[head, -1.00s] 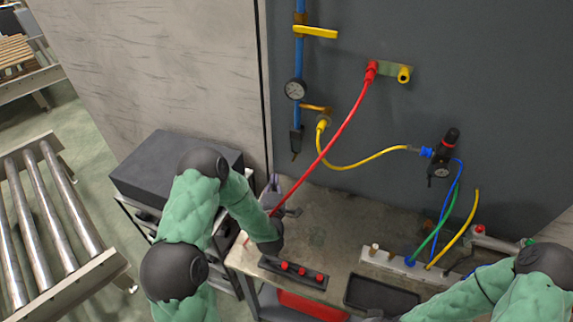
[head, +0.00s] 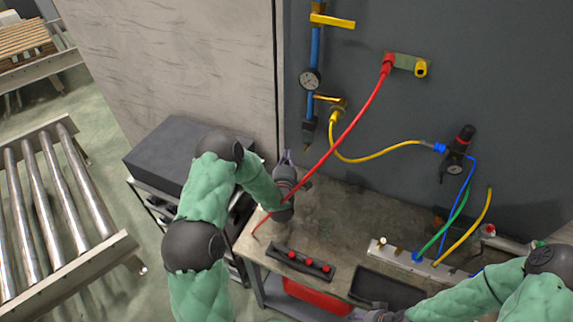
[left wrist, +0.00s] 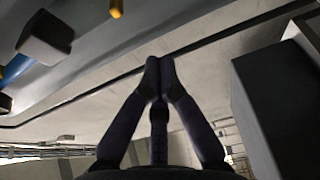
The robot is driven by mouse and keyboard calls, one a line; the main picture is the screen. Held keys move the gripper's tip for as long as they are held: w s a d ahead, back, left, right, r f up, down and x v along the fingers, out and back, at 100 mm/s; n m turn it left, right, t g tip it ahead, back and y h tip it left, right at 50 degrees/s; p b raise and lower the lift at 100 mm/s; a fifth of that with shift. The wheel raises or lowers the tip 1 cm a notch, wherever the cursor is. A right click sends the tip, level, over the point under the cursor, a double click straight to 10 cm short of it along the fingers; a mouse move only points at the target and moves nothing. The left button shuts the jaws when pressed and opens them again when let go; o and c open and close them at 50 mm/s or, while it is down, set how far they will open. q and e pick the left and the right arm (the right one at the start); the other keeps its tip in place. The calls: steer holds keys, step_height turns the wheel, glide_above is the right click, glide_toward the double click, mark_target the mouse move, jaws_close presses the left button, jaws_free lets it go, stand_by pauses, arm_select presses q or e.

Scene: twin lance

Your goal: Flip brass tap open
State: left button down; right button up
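A small brass tap lever (head: 325,98) juts right from the blue pipe (head: 315,55) on the dark grey wall panel, below the round gauge (head: 310,79). It lies roughly level, just above the yellow hose's connector. My left gripper (head: 285,157) is below and left of the tap, apart from it, pointing up towards the panel. In the left wrist view its fingertips (left wrist: 160,65) meet with nothing between them. My right gripper (head: 374,312) is at the bottom edge, largely cut off, so its opening cannot be told.
A red hose (head: 345,135) slants down from its fitting, past my left gripper, to the workbench (head: 335,215). A yellow lever (head: 332,21) sits higher on the pipe. A dark box (head: 178,155) stands left of the bench. It also shows in the left wrist view (left wrist: 270,110).

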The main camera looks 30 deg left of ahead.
mark_target(306, 148)
arm_select(q)
steer(key=w+d+p, duration=0.1)
steer(key=w+d, duration=0.1)
steer(key=d, duration=0.1)
steer(key=shift+w, duration=0.4)
